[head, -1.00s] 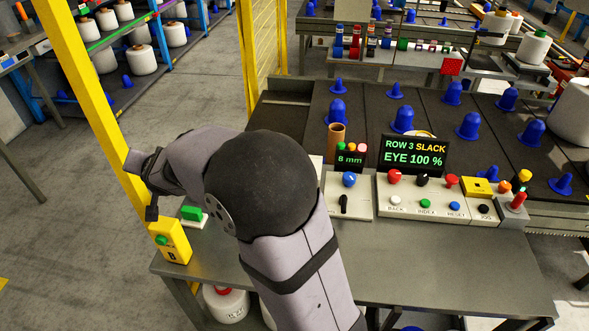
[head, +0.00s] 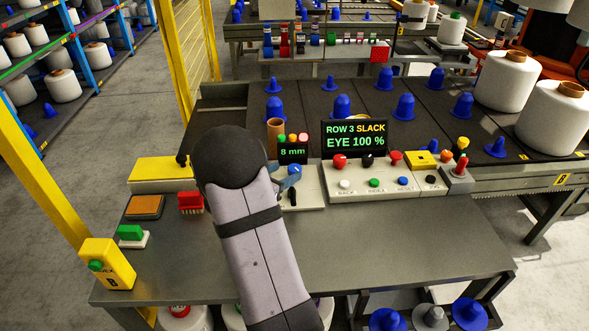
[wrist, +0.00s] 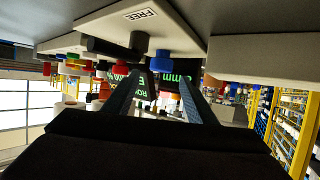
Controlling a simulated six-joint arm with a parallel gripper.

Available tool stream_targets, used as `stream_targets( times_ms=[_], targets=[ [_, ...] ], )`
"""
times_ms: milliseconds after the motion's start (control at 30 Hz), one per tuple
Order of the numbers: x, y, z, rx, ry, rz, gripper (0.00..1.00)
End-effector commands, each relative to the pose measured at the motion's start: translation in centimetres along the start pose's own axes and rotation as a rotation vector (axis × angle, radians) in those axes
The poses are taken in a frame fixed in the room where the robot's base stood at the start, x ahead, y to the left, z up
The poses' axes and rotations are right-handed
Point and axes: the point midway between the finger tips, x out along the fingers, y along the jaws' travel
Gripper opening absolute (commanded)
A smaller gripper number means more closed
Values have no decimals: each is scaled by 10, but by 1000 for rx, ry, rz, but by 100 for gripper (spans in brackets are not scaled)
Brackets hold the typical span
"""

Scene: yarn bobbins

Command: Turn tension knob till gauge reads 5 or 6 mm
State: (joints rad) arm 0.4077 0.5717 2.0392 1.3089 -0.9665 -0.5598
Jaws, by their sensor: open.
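The gauge (head: 292,152) is a small black display reading 8 mm in green. The blue tension knob (head: 294,169) sits just below it on a pale panel, partly covered by my gripper. My gripper (head: 288,181) is at the knob's front left in the head view, largely hidden behind my arm. In the wrist view, which is upside down, my gripper (wrist: 165,76) has its two fingers apart with nothing held between them. The blue knob (wrist: 160,62) shows at the fingertips, nearer the left one. I cannot tell whether they touch.
A black lever (head: 293,196) stands below the knob; a FREE label (wrist: 139,14) shows in the wrist view. A screen (head: 355,136) reads ROW 3 SLACK, EYE 100 %. A button panel (head: 333,188) lies right. A brown tube (head: 274,136) stands behind. The front bench (head: 400,250) is clear.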

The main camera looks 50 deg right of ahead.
Motion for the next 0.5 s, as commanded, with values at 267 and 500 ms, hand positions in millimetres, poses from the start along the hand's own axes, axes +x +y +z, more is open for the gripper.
stream_targets(
  times_ms=[267, 500],
  targets=[
    [30, 0, 1, 1, -1, 0, 51],
    [58, 0, 1, 1, -1, -1, 51]
  ],
)
